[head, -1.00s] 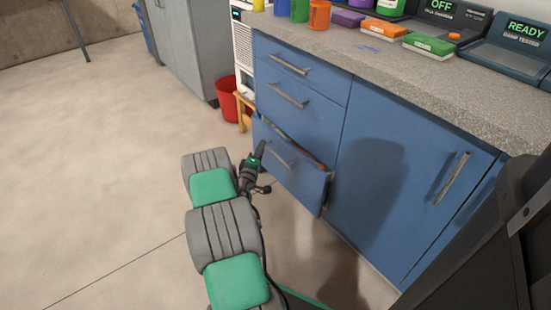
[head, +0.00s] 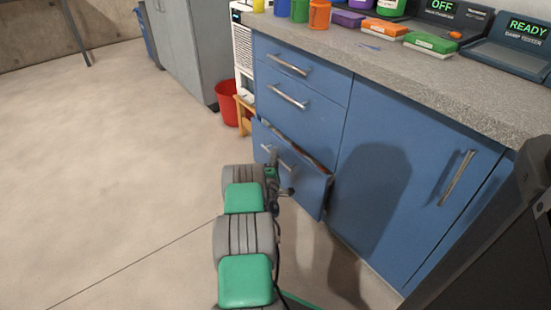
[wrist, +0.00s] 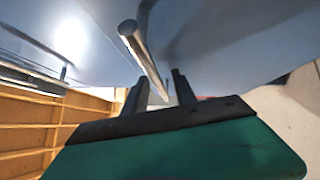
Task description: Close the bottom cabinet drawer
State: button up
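The bottom cabinet drawer (head: 312,190) is blue and stands partly pulled out, with a dark gap along its top edge. Its metal bar handle (head: 284,166) is partly hidden by my arm. My gripper (head: 271,156) is at the left part of that drawer front, close to the handle. In the wrist view, my gripper (wrist: 158,92) shows two dark fingers standing apart. The handle (wrist: 145,60) runs down toward the space between them. I cannot tell whether the fingers touch it.
Two drawers above, the upper (head: 300,65) and the middle (head: 300,105), look shut. A blue cabinet door (head: 385,190) is to the right. A red bucket (head: 227,102) and a wooden stool (head: 244,115) stand left of the cabinet. Open floor (head: 120,170) lies to the left.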

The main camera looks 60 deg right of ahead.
grip_shut()
dwell(0.3)
dwell(1.1)
